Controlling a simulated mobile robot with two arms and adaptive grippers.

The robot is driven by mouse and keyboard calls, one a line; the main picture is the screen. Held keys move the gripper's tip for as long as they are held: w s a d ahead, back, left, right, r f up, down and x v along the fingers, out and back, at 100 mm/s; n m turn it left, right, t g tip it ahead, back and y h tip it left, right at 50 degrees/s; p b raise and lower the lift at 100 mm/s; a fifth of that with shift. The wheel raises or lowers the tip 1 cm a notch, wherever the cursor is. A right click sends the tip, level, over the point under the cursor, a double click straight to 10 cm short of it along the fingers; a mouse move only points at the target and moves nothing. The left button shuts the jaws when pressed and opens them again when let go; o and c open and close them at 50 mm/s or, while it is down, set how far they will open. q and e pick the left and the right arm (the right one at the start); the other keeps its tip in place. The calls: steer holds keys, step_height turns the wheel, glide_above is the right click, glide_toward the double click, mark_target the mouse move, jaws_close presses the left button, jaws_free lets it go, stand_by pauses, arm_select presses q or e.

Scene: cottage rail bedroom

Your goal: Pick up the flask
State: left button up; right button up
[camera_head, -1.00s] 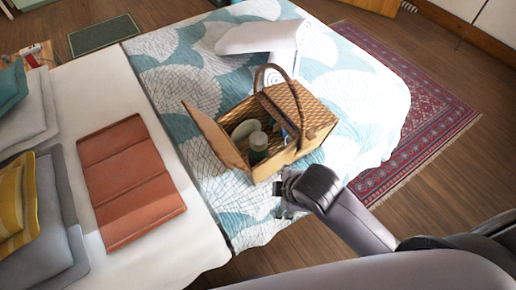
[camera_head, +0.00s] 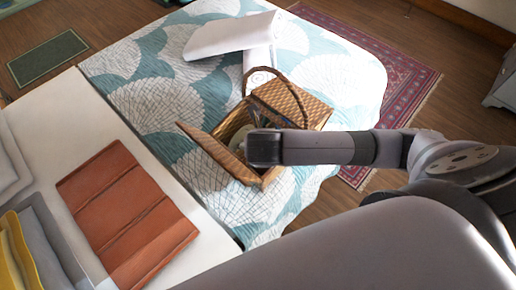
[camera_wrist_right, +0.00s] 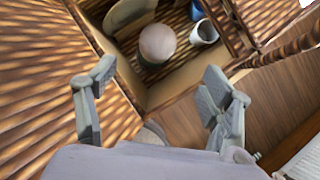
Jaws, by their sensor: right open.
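A wicker picnic basket (camera_head: 217,152) stands on the bed with its near lid flap open. In the right wrist view, a round pale-topped item (camera_wrist_right: 157,43), which looks like the flask, stands upright inside the basket. My right gripper (camera_wrist_right: 158,75) is open, its two fingers apart with nothing between them, above the basket's near edge and short of the flask. In the head view my right wrist covers the flask and my fingertips. My left gripper is not in view.
A white cup (camera_wrist_right: 204,32) stands close right of the flask and a pale dish (camera_wrist_right: 127,14) leans behind it. The basket handle (camera_head: 284,76) arches over the basket. A folded terracotta blanket (camera_head: 125,215) lies on the left.

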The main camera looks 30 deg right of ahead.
steer(key=x, duration=0.8)
steer(key=shift+w+a+p, duration=0.1)
steer(key=shift+a+p, duration=0.15)
steer(key=shift+p, duration=0.1)
steer(key=shift+d+f, duration=0.1)
steer(key=shift+f, duration=0.1)
steer(key=p+x, duration=0.1)
steer(key=x, duration=0.3)
steer(key=shift+f, duration=0.15)
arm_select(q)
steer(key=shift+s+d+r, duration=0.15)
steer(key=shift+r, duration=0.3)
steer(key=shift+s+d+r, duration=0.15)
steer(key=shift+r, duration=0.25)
arm_select(e)
steer(key=shift+d+f, duration=0.1)
steer(key=shift+f, duration=0.2)
steer(key=c, duration=0.5)
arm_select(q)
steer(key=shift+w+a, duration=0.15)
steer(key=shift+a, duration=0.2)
arm_select(e)
jaws_close()
